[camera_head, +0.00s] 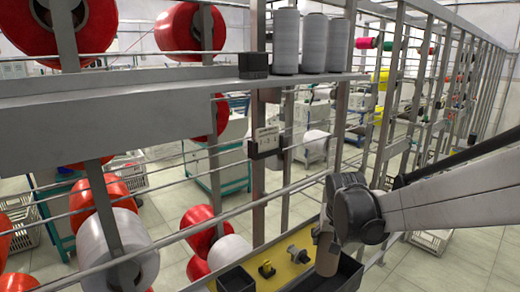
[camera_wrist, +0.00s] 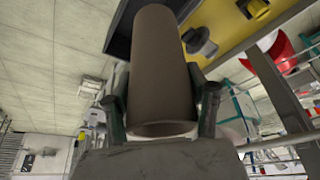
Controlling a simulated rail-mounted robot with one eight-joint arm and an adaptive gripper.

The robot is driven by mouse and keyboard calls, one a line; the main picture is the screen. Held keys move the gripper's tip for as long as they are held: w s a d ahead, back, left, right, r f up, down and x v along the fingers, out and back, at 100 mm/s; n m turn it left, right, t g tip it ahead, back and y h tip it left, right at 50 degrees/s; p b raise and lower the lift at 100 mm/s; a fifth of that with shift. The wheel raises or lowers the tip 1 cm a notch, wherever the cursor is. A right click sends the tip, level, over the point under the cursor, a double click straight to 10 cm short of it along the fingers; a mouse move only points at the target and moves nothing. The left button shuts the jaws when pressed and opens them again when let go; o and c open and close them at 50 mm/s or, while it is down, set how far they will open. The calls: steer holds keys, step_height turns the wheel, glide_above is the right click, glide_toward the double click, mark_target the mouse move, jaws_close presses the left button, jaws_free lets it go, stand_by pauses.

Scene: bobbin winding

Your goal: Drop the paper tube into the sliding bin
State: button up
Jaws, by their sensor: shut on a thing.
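The brown paper tube (camera_head: 327,257) hangs upright below my gripper (camera_head: 326,232) in the head view. In the wrist view the tube (camera_wrist: 162,75) lies between the two fingers of my gripper (camera_wrist: 162,105), which are shut on it. A dark open bin (camera_head: 350,275), which looks like the sliding bin, is at the lower edge of the head view, behind and beside the tube's lower end. Its dark wall (camera_wrist: 118,35) also shows beyond the tube in the wrist view. The tube hides part of the bin; I cannot tell whether its lower end is inside the rim.
A yellow panel (camera_head: 287,262) with knobs lies just left of the bin, and a small black box (camera_head: 236,280) is left of that. A metal frame post (camera_head: 270,150) and rails stand close by. Grey spools (camera_head: 286,42) sit on the shelf above. Red spools hang at left.

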mark_target(327, 256)
steer(key=shift+s+a+r, duration=0.1)
steer(key=shift+s+a, duration=0.1)
steer(key=shift+s, duration=0.3)
steer(key=shift+s+a+r, duration=0.1)
steer(key=shift+s+a, duration=0.1)
steer(key=shift+s, duration=0.25)
steer(key=shift+f, duration=0.2)
steer(key=shift+f+b, duration=1.7)
steer(key=shift+f, duration=1.2)
steer(key=o, duration=1.2)
steer(key=shift+o, duration=0.2)
steer(key=shift+r, duration=0.1)
steer(key=v, duration=1.2)
